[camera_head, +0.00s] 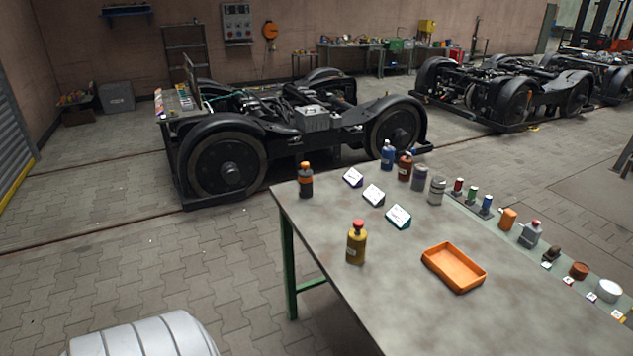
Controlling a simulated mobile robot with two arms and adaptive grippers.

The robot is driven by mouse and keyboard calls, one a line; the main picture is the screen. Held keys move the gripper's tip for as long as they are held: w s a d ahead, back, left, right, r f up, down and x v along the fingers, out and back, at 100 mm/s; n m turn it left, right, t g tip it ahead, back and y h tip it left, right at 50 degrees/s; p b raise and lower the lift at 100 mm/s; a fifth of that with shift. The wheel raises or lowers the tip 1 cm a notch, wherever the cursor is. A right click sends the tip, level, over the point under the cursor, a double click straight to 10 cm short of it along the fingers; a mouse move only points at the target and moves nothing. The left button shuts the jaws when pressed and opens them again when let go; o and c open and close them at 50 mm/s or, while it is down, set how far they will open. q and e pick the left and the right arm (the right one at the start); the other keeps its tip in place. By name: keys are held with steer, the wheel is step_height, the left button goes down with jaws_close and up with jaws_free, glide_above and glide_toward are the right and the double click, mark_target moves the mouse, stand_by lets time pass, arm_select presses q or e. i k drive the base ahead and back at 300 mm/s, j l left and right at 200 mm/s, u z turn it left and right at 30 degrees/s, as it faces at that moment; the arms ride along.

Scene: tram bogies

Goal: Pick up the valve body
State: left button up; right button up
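A grey-topped worktable (330,235) with green legs stands at the right and holds many small items. I cannot tell for certain which item is the valve body. A small grey piece with a red top (530,233) and a small dark brown piece (551,254) stand near the table's right side, too small to identify. An empty orange tray (454,268) lies near the middle of the table. Neither of my grippers is in view.
A yellow bottle with red cap (356,243) stands left of the tray. Several bottles, including an orange-and-black one (305,180), and cards (399,216) stand toward the far edge. A black bogie (290,125) stands behind.

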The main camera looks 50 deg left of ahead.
mark_target(356, 243)
steer(key=u, duration=1.35)
